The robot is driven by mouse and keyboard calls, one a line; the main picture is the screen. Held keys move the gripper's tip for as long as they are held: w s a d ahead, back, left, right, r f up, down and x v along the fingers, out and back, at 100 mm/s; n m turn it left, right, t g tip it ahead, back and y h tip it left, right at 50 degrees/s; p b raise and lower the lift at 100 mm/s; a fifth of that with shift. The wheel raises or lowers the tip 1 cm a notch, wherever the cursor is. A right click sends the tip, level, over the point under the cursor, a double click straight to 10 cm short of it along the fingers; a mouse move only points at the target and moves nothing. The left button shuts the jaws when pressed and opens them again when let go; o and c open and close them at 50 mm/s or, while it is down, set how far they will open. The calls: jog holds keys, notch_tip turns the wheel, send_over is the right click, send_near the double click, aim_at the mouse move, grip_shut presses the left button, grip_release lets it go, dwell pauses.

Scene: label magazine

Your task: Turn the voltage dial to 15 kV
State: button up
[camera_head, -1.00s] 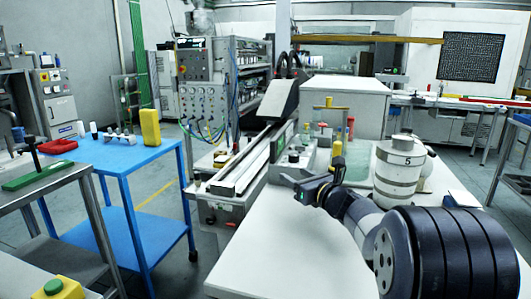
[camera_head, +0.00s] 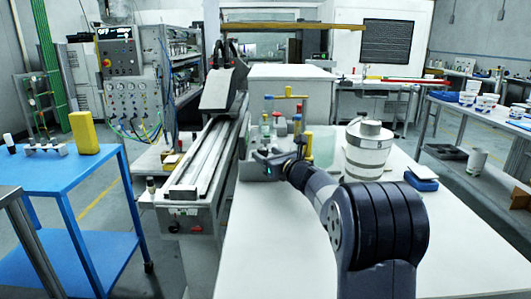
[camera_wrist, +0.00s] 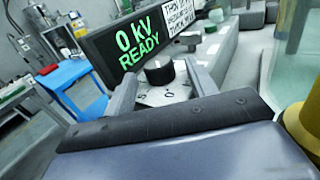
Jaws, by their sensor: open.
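The voltage dial is a black round knob (camera_wrist: 158,77) on a pale plate with printed numbers, in the wrist view. A green-lit display (camera_wrist: 138,45) beside it reads "0 kV READY". My gripper (camera_wrist: 161,70) is open, with one grey finger on each side of the knob; I cannot tell whether they touch it. A small light mark shows on the knob's top, but its exact heading is unclear. In the head view my gripper (camera_head: 264,157) is at the grey unit at the bench's left edge, and the dial is hidden there.
A white ringed canister (camera_head: 367,156) stands right of my arm on the white bench (camera_head: 270,245). A yellow-topped post (camera_head: 289,97) and small bottles stand behind the gripper. A long rail (camera_head: 203,160) runs left of it. A yellow thing (camera_wrist: 303,125) is close at right in the wrist view.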

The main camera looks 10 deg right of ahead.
jog(key=shift+w+a, duration=0.3)
jog(key=shift+w, duration=0.35)
jog(key=shift+c, duration=0.2)
jog(key=c, duration=0.9)
